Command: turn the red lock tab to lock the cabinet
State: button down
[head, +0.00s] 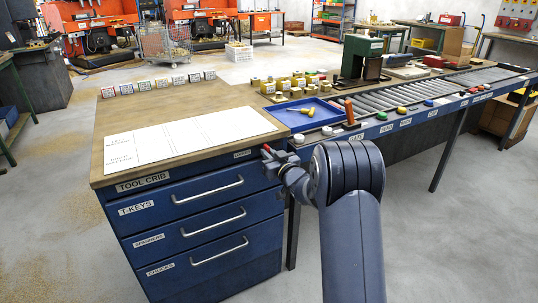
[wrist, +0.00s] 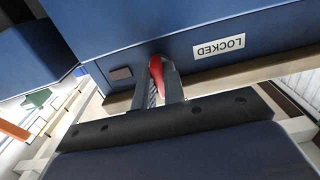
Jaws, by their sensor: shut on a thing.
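The red lock tab (wrist: 156,75) sits on the blue front of the cabinet, between the two fingers of my gripper (wrist: 157,84) in the wrist view. The fingers are shut on the tab. A white label reading LOCKED (wrist: 219,46) is on the cabinet face beside it. In the head view the tool crib cabinet (head: 130,213) stands left of my arm, with its three drawers closed. My gripper (head: 268,152) is at its upper right front corner, with a bit of red showing there. The fingertips partly hide the tab.
A white sheet (head: 170,135) and a row of small labelled blocks (head: 160,84) lie on the cabinet top. A blue tray (head: 290,113) with a brass piece and a roller conveyor (head: 420,92) are to the right. Floor in front is clear.

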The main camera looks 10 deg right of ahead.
jog(key=shift+f+n+b, duration=0.15)
jog(key=shift+n+b, duration=0.15)
jog(key=shift+b, duration=0.15)
jog(key=n+b, duration=1.4)
jog(key=n, duration=0.3)
jog(key=shift+a+b, duration=0.1)
jog(key=shift+b, duration=0.3)
jog(key=shift+n, duration=0.3)
jog(key=c, duration=1.5)
grip_release()
jog(key=shift+s, duration=0.15)
jog(key=p+v, duration=0.1)
jog(key=v, duration=0.9)
jog(key=shift+s, duration=0.3)
